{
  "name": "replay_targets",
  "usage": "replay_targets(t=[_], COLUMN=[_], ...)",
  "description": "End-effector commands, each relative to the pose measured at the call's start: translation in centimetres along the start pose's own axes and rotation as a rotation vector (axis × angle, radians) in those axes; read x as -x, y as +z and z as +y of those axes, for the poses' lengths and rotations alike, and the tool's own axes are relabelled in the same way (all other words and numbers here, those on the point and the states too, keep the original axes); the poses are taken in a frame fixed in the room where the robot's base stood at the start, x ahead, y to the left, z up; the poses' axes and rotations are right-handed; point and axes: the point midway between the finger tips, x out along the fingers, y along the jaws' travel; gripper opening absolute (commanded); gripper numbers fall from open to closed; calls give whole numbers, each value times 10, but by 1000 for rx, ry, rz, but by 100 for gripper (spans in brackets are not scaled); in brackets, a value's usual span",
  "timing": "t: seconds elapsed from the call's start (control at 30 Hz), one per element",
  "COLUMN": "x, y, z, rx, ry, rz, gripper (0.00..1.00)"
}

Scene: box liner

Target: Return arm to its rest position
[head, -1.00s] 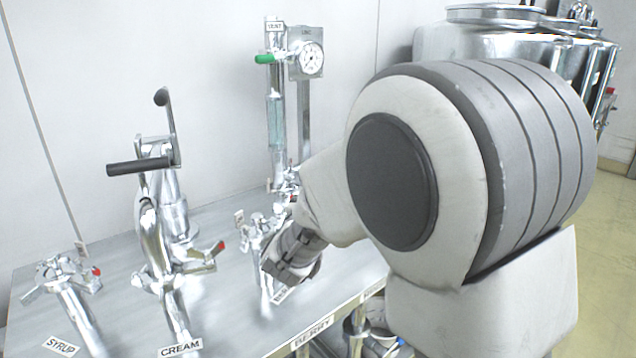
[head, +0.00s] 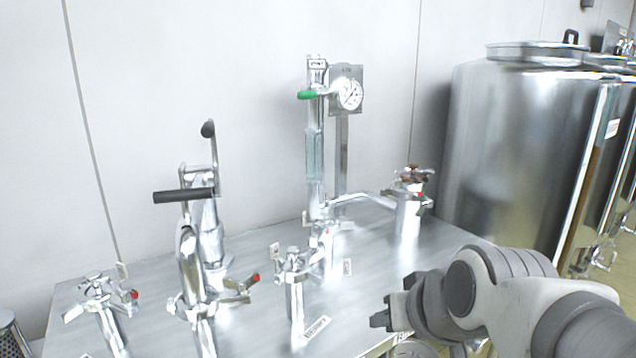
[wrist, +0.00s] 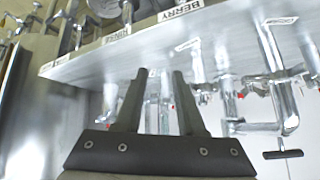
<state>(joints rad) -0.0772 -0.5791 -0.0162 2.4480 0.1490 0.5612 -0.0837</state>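My gripper (head: 386,308) is at the front right edge of the steel table in the head view, with my arm reaching in from the lower right. In the wrist view, my gripper (wrist: 161,72) shows two dark fingers standing apart with nothing between them. The fingers point toward the table edge, and pipe fittings show behind them. I cannot tell whether the fingers touch anything; none is seen held.
The steel table (head: 350,275) carries several pipe fittings, a lever valve (head: 190,195) and a gauge (head: 349,94) on a post with a green handle. A large steel tank (head: 520,150) stands at the right. A plain wall (head: 380,60) is behind.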

Motion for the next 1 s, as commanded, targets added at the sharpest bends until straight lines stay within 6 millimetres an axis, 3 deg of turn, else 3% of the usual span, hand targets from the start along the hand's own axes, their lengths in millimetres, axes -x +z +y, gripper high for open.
replay_targets(t=[0.2,0.7,1.0], x=[46,142,163], y=[80,-6,-24], z=[33,19,16], rx=[-15,-14,-14], ry=[132,128,127], rz=[-211,-221,-220], gripper=[39,39,39])
